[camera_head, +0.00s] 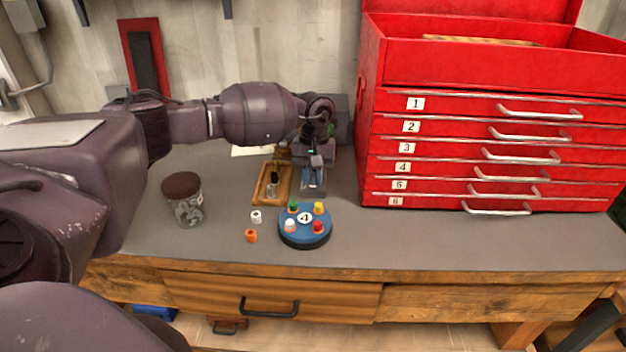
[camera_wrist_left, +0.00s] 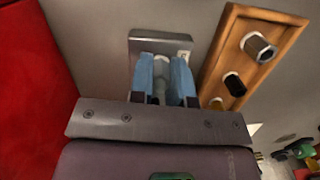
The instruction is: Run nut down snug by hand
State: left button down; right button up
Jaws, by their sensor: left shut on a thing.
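My left gripper (camera_head: 313,174) reaches down to the bench beside the red chest. In the left wrist view its two blue fingers (camera_wrist_left: 163,82) are shut on a grey, round, upright piece (camera_wrist_left: 161,88), which looks like the nut or its stud. The fingers hide most of it, so I cannot tell nut from thread. It stands over a grey metal plate (camera_wrist_left: 145,46), which also shows under the gripper in the head view (camera_head: 313,191). My right gripper is not in view.
A wooden tray (camera_head: 259,198) with a few cylindrical pieces lies just left of the plate. A blue disc (camera_head: 304,239) with coloured pegs, a white cap (camera_head: 256,216), an orange cap (camera_head: 251,236) and a brown-lidded jar (camera_head: 186,207) stand nearer. A red chest (camera_head: 368,150) borders the right.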

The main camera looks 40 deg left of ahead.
pick_arm(q)
jog(key=shift+m, duration=1.1)
jog(key=c, duration=1)
grip_release()
jog(key=shift+c, duration=1.2)
